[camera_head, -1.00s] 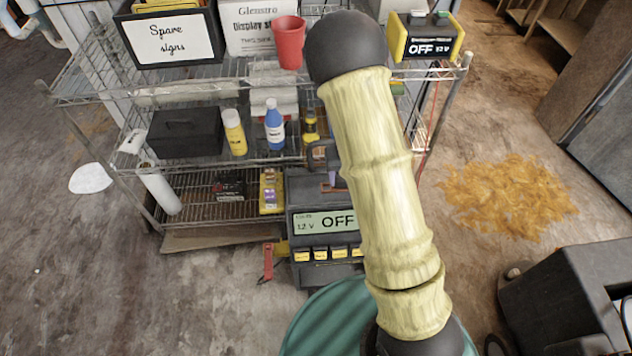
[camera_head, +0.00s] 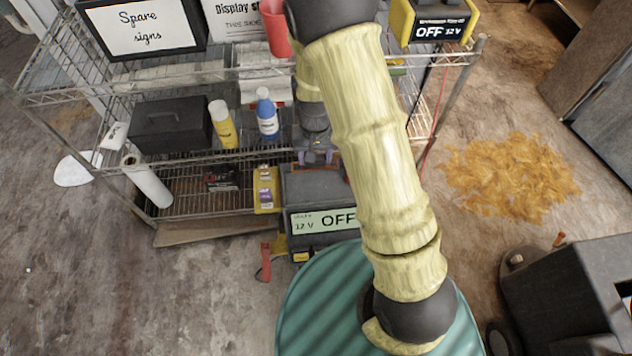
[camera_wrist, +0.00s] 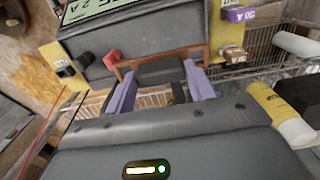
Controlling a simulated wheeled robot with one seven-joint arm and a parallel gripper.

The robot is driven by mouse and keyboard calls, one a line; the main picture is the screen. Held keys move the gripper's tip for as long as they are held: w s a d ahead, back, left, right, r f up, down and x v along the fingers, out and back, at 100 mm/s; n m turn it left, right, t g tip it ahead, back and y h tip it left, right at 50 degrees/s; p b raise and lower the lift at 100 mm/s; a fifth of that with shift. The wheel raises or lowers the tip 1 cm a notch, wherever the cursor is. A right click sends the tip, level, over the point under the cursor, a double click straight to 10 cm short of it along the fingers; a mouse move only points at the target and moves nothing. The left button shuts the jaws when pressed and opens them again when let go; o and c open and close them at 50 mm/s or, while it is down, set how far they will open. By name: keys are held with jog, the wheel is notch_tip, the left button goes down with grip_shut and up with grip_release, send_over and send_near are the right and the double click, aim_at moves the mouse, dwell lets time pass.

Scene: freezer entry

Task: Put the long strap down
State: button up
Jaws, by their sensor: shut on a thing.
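My gripper (camera_head: 318,156) is low in front of the wire shelf, just above the large grey charger unit with the OFF display (camera_head: 322,197).
The wire shelf (camera_head: 200,205) holds a black toolbox (camera_head: 170,123), a yellow bottle (camera_head: 222,125), a blue bottle (camera_head: 267,115) and a yellow box (camera_head: 266,190) on its lower levels. A red cup (camera_head: 276,28) stands above. Orange-brown debris (camera_head: 510,175) lies on the floor at right.

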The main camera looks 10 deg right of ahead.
jog(key=shift+s, duration=0.2)
notch_tip(320, 180, down, 6)
jog(key=shift+w+f, duration=0.1)
jog(key=shift+f, duration=0.1)
jog(key=shift+f+b, duration=0.4)
jog(key=shift+f, duration=1.35)
jog(key=shift+f, duration=0.15)
jog(key=o, duration=1)
jog(key=shift+o, duration=0.2)
